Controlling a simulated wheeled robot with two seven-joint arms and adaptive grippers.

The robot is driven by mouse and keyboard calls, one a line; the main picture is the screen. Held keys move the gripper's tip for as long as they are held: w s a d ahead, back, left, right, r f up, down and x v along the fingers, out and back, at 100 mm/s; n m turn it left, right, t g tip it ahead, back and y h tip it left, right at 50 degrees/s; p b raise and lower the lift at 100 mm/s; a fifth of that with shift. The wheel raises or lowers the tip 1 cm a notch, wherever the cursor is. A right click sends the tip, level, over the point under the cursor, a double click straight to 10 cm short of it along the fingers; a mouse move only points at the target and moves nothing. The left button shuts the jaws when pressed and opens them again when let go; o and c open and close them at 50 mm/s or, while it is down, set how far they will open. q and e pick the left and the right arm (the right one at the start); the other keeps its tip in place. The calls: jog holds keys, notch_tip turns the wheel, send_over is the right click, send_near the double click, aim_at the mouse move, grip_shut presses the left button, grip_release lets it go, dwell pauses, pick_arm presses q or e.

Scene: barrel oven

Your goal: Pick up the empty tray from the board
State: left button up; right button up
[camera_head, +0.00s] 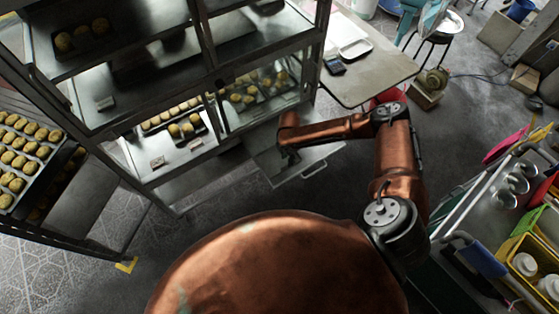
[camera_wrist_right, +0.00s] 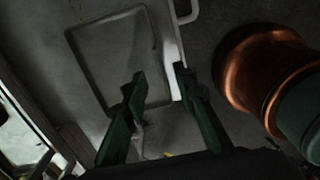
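The board (camera_head: 268,170) is a pulled-out grey shelf with a handle, low at the front of the display case. In the right wrist view, an empty, dark, thin-rimmed rectangular tray (camera_wrist_right: 108,55) lies flat on it. In the head view I cannot make out the tray clearly. My right gripper (camera_head: 290,158) is over the board. In the right wrist view its green fingers (camera_wrist_right: 160,78) are apart, one on either side of the tray's right edge, with nothing clearly clamped. My left gripper is not in view.
The glass case (camera_head: 180,110) with bread trays stands close on the left of my right arm. A bread rack (camera_head: 60,190) is at far left. A table (camera_head: 370,75) with a white tray (camera_head: 355,48) is behind. A cluttered cart (camera_head: 500,230) is at right.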

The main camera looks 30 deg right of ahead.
aim_at(286, 166)
notch_tip(286, 166, down, 7)
jog(key=shift+w+a+f+b, duration=0.1)
jog(key=shift+a+f+b, duration=0.1)
jog(key=shift+b, duration=0.15)
jog(key=shift+c, duration=0.6)
grip_shut()
